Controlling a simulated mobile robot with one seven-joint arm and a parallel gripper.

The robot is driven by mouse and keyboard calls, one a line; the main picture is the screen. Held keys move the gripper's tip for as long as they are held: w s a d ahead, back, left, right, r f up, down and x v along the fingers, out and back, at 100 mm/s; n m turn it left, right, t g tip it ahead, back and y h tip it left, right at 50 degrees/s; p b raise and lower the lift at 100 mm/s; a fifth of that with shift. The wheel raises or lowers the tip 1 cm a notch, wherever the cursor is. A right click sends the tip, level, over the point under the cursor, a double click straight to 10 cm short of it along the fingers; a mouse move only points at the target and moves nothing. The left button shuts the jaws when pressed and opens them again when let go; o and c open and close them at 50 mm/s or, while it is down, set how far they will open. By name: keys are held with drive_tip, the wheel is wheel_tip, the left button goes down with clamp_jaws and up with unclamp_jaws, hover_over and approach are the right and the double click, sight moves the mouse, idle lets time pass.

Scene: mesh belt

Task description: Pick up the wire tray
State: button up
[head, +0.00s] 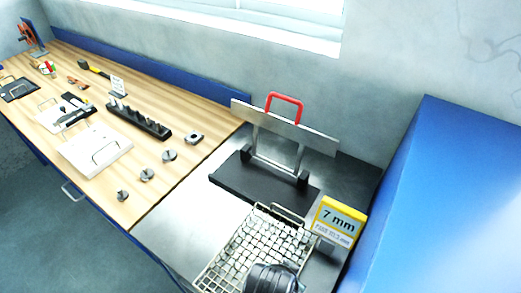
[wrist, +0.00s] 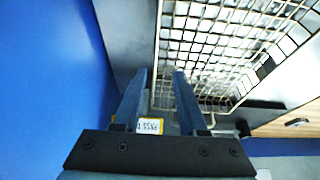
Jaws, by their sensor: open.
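The wire tray (head: 232,262) is a pale metal mesh basket on the grey metal surface at the front, with a raised wire loop at its far end. In the wrist view the wire tray (wrist: 215,48) fills the upper middle and right. My gripper (wrist: 160,74) is open, with its two dark fingers apart and nothing gripped. The tray's left rim runs through the gap between the fingers in the picture; I cannot tell whether it lies between them or beyond. A dark rounded part, likely mine, hides the tray's near right corner in the head view.
A yellow and white "7 mm" sign (head: 338,222) stands right of the tray. A black base (head: 240,187) holding a metal plate with a red handle (head: 286,97) is behind it. A blue block (head: 450,190) rises at the right. The wooden bench (head: 180,185) at left holds small parts.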

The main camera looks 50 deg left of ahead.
drive_tip(key=x, duration=0.3)
drive_tip(key=p+x, duration=0.1)
drive_tip(key=x, duration=0.1)
drive_tip(key=shift+w+d, duration=0.15)
drive_tip(key=shift+d, duration=0.2)
drive_tip(key=shift+w+f, duration=0.2)
drive_tip(key=shift+f, duration=0.4)
clamp_jaws()
drive_tip(key=shift+a+r, duration=0.1)
idle(0.6)
